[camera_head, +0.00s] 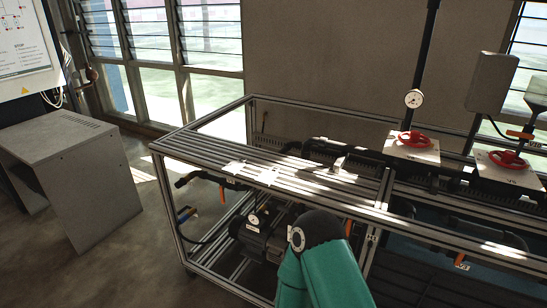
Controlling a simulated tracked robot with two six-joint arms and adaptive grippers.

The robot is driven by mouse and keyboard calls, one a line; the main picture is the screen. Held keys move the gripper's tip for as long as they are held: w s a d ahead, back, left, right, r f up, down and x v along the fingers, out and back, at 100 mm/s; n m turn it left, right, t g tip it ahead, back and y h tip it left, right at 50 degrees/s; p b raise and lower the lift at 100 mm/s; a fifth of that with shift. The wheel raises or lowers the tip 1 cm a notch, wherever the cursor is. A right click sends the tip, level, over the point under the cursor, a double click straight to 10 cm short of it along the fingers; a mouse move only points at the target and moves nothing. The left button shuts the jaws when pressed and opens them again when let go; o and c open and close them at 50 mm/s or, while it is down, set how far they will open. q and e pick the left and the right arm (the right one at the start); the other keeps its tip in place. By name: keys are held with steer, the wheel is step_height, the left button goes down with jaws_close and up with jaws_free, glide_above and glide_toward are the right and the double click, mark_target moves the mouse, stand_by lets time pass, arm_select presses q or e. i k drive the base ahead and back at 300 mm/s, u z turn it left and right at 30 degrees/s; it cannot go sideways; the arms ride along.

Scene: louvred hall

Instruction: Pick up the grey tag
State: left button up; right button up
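A small light grey piece (339,164) stands on the slatted top of the metal-framed bench (215,150), right of the middle of the view. It may be the grey tag, but it is too small to be sure. Two pale flat patches lie on the slats further left, one a pale patch (236,166) and the other a pale patch (268,176). I cannot tell whether these are tags or sunlight. A teal link of my arm with a dark joint rises from the bottom edge, in front of the bench. Neither gripper is in view.
Red handwheels (413,139) on pale plates, a round gauge (413,98) and dark pipes stand at the bench's right. A pump (260,238) sits under the slats. A grey cabinet (85,170) stands at left, with open floor (140,255) between it and the bench.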

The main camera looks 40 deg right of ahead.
mark_target(268, 177)
steer(key=z, duration=0.4)
steer(key=i, duration=1.1)
steer(key=z, duration=0.6)
steer(key=k, duration=0.75)
steer(key=z, duration=0.25)
steer(key=i, duration=0.8)
steer(key=u, duration=0.1)
